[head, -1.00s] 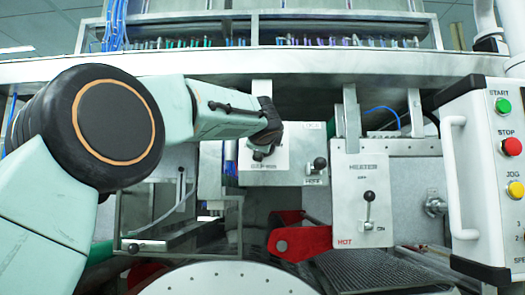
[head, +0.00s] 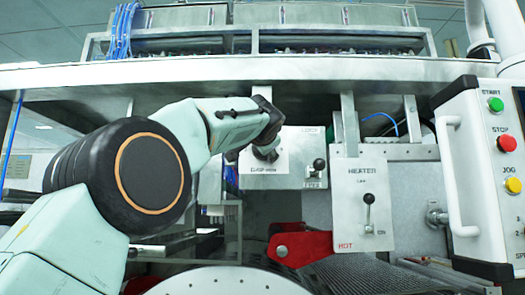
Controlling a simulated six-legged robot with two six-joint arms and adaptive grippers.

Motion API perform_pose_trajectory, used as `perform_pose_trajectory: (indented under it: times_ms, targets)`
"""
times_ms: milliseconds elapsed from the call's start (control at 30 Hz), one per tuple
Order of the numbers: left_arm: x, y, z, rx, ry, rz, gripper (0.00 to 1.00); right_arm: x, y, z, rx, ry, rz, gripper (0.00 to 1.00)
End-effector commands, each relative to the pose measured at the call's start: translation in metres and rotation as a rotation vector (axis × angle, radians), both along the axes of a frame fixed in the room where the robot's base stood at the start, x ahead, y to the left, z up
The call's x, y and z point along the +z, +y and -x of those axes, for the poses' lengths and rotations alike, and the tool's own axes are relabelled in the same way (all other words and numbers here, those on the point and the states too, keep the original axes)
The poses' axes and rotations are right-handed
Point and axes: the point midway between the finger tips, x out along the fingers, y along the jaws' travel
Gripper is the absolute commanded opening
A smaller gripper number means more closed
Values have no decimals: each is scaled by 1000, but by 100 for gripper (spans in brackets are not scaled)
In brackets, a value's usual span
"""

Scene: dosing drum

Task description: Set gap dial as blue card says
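The gap panel (head: 285,170) is a pale plate with small lettering, hanging under the machine's beam left of the heater panel. Its dark dial (head: 265,154) sits at the panel's upper left. My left arm comes in from the left, and its dark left gripper (head: 268,136) is at the dial, covering its upper part. Its fingers are seen edge-on and partly hidden, so I cannot tell whether they grip the dial. The dial's setting is not readable. I cannot make out a blue card. My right gripper is not in view.
A small black-knobbed lever (head: 318,166) sits right of the dial. The heater panel (head: 363,205) has its own lever. The white control box (head: 488,180) with coloured buttons and a handle stands at right. A red bracket (head: 298,246) and pale drum (head: 225,282) lie below.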

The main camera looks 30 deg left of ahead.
Motion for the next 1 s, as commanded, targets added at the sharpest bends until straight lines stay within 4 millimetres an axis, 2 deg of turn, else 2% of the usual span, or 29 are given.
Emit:
perform_pose_trajectory:
  times_ms: [67,600,1000]
  targets:
    - [5,-1,1,-4,-52,57,30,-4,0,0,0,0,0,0]
    - [6,-1,2,-7,-316,485,31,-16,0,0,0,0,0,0]
    - [7,-1,2,-8,-453,708,30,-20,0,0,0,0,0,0]
